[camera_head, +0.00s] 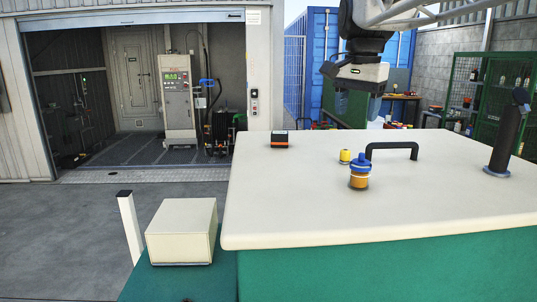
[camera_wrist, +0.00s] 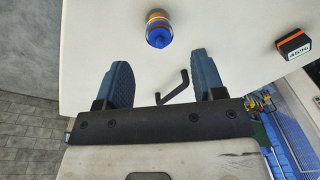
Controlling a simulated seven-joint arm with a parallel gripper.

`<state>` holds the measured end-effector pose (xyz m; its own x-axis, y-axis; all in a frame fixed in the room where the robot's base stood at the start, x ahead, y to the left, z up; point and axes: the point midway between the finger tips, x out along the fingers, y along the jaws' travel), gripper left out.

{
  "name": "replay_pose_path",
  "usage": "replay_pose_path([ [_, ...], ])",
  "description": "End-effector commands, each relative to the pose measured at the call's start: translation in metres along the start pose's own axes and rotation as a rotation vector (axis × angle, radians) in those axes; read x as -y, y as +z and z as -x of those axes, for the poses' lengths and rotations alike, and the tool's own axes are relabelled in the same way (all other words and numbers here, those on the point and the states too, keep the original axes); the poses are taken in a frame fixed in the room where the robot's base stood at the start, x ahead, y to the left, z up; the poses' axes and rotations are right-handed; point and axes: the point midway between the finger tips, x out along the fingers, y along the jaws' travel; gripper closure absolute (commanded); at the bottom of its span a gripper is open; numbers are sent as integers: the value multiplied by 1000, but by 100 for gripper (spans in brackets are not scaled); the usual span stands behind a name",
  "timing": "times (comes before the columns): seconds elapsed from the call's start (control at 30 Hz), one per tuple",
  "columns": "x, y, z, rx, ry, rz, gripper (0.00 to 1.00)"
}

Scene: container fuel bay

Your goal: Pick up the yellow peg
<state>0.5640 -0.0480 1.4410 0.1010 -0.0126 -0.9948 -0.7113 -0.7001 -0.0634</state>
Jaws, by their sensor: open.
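The small yellow peg (camera_head: 345,156) stands on the cream tabletop (camera_head: 290,190) in the head view, just left of a black arched handle (camera_head: 392,147). An orange cylinder with a blue top (camera_head: 359,175) stands close in front of it. My gripper (camera_head: 356,102) is open and empty, high above the far side of the tabletop. In the wrist view, its blue fingers (camera_wrist: 160,65) are spread apart, with the handle (camera_wrist: 176,88) showing between them and the orange-and-blue cylinder (camera_wrist: 158,30) beyond. I cannot make out the yellow peg separately there.
A black-and-orange block (camera_head: 279,139) lies on the tabletop's left; it also shows in the wrist view (camera_wrist: 294,45). A dark upright post (camera_head: 505,138) stands at the right. A white box (camera_head: 182,231) sits lower left. The tabletop's front and left are mostly clear.

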Motion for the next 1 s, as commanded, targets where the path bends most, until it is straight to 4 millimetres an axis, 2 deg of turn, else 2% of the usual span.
replay_pose_path([
  [0.03, 8, -13, -3, 6, 6, -36, 37],
  [0.5, 68, -124, -38, 44, 55, -407, 37],
  [0.7, 83, -154, -53, 52, 71, -513, 37],
  [1.0, 93, -176, -64, 57, 83, -590, 37],
])
